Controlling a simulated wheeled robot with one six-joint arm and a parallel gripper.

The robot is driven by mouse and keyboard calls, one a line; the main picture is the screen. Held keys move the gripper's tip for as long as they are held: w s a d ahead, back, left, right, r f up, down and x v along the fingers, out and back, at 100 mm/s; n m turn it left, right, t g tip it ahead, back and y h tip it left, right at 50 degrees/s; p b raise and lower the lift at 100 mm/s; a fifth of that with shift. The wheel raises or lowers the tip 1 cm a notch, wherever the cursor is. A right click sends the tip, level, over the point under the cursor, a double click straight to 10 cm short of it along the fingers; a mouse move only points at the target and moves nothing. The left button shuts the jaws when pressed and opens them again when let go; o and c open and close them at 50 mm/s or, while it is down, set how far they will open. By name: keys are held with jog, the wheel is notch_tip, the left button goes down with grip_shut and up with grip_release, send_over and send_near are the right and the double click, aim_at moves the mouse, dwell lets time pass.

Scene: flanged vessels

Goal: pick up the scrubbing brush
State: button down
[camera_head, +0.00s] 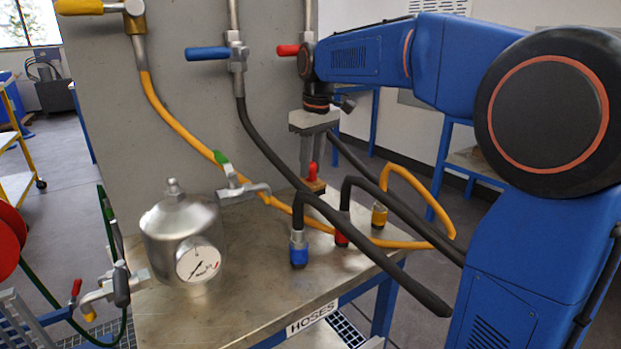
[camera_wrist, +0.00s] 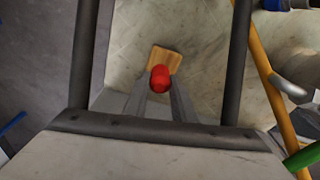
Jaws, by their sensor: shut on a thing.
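The scrubbing brush (camera_head: 316,186) has a wooden block and a red upright knob. It is at the back of the metal table, in front of the grey panel. My gripper (camera_head: 311,169) points down over it, with its fingers shut on the red knob. In the wrist view, the brush's wooden block (camera_wrist: 172,57) shows beyond the fingertips, and the red knob lies between the fingers of my gripper (camera_wrist: 160,84). The bristles are hidden. I cannot tell whether the brush touches the table top.
A metal vessel with a gauge (camera_head: 181,238) stands on the table (camera_head: 235,300) at left. A black hose (camera_head: 345,240) and a yellow hose (camera_head: 385,243) cross close to my gripper. Hose ends with a blue collar (camera_head: 299,252) and a yellow collar (camera_head: 379,215) stand nearby.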

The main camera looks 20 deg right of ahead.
notch_tip(320, 180, up, 7)
jog(key=shift+f, duration=0.1)
jog(key=s+d, duration=0.3)
jog(key=s, duration=0.6)
jog(key=s+d, duration=0.3)
jog(key=s, duration=0.6)
jog(key=shift+s, duration=0.35)
jog(key=c, duration=2.4)
grip_release()
jog(key=shift+d, duration=0.1)
